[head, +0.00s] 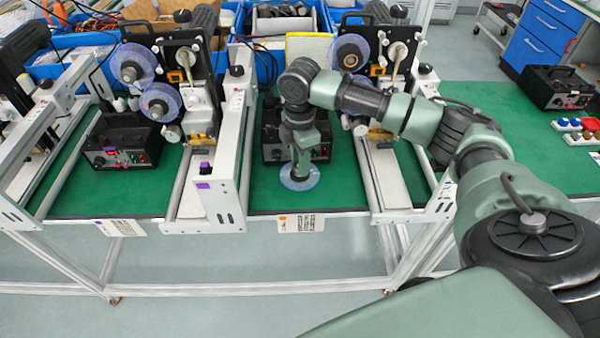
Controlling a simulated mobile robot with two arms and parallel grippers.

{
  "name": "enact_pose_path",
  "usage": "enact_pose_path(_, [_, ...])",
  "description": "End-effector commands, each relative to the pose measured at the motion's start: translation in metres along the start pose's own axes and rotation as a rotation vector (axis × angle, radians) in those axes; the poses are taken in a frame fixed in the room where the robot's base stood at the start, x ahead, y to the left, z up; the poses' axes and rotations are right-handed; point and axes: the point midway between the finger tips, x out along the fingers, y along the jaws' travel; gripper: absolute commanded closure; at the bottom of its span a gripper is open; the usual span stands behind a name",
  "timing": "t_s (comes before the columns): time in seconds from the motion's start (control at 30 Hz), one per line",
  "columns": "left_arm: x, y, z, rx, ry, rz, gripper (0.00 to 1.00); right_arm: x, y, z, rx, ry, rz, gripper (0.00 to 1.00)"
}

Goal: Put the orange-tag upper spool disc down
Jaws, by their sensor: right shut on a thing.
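My right arm comes in from the right, and its gripper (300,170) points straight down over the green mat (262,195) of the middle station. It is shut on a translucent bluish spool disc (311,182), which lies flat at the fingertips. The gripper hides the disc's middle. The disc looks on or just above the mat; I cannot tell which. Another translucent disc (350,52) is on the middle machine's upper part. My left gripper is not in view.
A black control box (274,148) stands close behind the gripper. White rails (228,165) flank the mat. The left station carries two spool discs (162,102) and a black box (125,140). Colored buttons (575,125) lie at the far right. The mat around the disc is clear.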

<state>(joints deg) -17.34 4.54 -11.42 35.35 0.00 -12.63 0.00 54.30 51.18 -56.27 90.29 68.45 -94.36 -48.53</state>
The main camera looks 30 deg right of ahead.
Motion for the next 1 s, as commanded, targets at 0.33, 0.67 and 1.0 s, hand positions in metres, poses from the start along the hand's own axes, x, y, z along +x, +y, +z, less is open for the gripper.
enact_pose_path(0.33, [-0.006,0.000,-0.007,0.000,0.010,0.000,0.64,0.040,-0.001,0.000,0.000,-0.001,-0.003,1.00])
enact_pose_path(0.67, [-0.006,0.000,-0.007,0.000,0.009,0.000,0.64,0.055,0.000,-0.001,-0.001,0.001,0.001,1.00])
enact_pose_path(1.0, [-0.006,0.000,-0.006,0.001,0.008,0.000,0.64,0.056,0.000,0.000,-0.001,0.001,0.001,0.49])
